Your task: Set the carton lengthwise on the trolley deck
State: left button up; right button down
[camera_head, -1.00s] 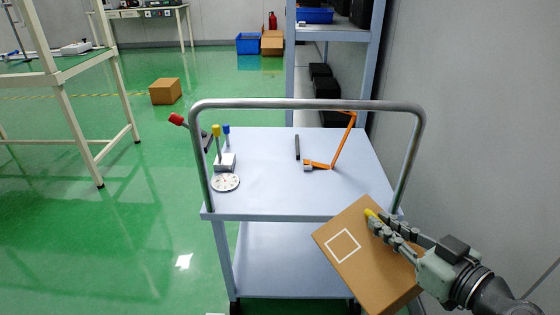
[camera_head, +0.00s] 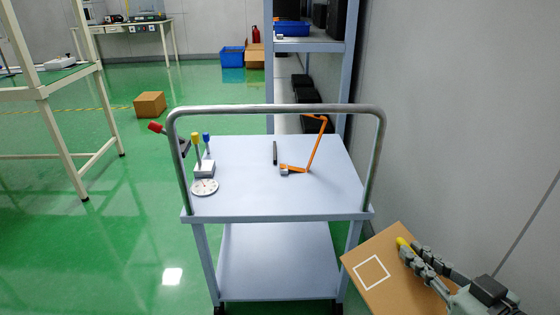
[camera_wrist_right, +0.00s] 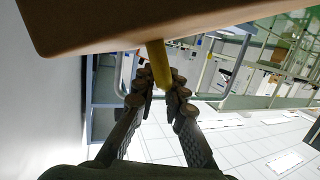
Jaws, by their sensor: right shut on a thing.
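The carton (camera_head: 368,270) is a brown box with a white square outline on its face. It is tilted, at the lower right of the head view, beside the trolley's right front corner. My right gripper (camera_head: 405,250) is shut on a yellow handle on the carton. In the right wrist view the fingers (camera_wrist_right: 160,88) close around the yellow bar, with the carton (camera_wrist_right: 130,20) above them. The carton's lower part is out of frame in the head view. The trolley deck (camera_head: 260,200) is pale blue, with a grey rail around its near part. My left gripper is not in view.
On the deck are an orange jointed arm (camera_head: 316,150), a black bar (camera_head: 275,152), a white dial (camera_head: 204,187) and yellow- and blue-topped posts (camera_head: 203,168). The deck's front middle is clear. A grey wall (camera_head: 450,130) stands close on the right, a shelf rack (camera_head: 310,45) behind.

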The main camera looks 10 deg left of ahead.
aim_at(251, 160)
jog(key=j+z, duration=0.9)
jog(key=j, duration=0.45)
jog(key=k+j, duration=0.1)
jog(key=j, duration=0.85)
jog(key=k+j+z, duration=0.1)
jog(key=j, duration=0.4)
jog(key=k+j, duration=0.15)
jog(key=j, duration=0.3)
jog(key=k+j+z, duration=0.1)
jog(key=j, duration=0.35)
jog(key=i+j, duration=0.2)
jog(key=j, duration=0.15)
jog(key=i+j, duration=0.25)
jog(key=j+u, duration=0.05)
jog(key=j, duration=0.05)
